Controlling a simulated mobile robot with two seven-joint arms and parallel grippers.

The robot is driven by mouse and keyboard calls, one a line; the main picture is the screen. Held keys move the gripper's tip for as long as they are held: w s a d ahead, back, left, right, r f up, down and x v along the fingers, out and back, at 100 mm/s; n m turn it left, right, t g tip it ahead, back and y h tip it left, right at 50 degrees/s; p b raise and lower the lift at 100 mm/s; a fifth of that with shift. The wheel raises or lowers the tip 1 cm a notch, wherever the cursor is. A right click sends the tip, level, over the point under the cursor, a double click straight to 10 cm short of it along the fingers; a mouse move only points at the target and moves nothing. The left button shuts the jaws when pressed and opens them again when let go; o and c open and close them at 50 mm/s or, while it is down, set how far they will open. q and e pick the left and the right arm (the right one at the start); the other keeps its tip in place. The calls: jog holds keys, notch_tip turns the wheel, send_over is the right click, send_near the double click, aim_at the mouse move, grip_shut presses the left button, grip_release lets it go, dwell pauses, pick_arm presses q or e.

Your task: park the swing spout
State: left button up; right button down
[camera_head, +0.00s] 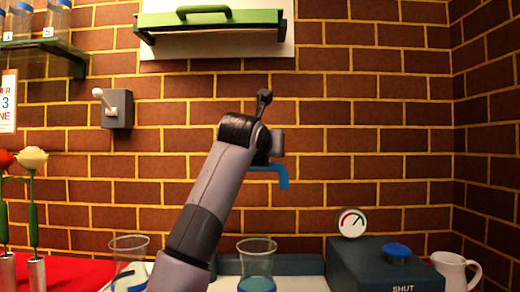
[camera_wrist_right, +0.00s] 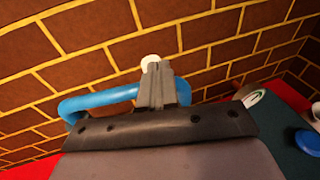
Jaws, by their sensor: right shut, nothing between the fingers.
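The blue swing spout (camera_head: 284,178) shows in the head view just beyond my right wrist, its end bent downward. Its other end is hidden behind my arm. In the right wrist view the spout (camera_wrist_right: 100,98) runs left from behind my fingers and bends at its far left end. My right gripper (camera_wrist_right: 157,68) is shut and empty, its fingers in front of the spout; I cannot tell if they touch it. A round white piece (camera_wrist_right: 150,60) shows just behind the fingertips. My left gripper is not in view.
A glass (camera_head: 257,268) stands below the spout, another glass (camera_head: 129,258) to its left. A dark box (camera_head: 385,268) with a blue knob (camera_head: 397,251) and a gauge (camera_head: 351,222) is at right, beside a white jug (camera_head: 455,270). A lever switch (camera_head: 116,108) is on the wall.

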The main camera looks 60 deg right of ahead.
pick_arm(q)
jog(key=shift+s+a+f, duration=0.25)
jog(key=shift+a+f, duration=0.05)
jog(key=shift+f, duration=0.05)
pick_arm(e)
jog(key=shift+x, duration=0.95)
jog(key=shift+s+r, duration=0.1)
jog(key=shift+r, duration=0.05)
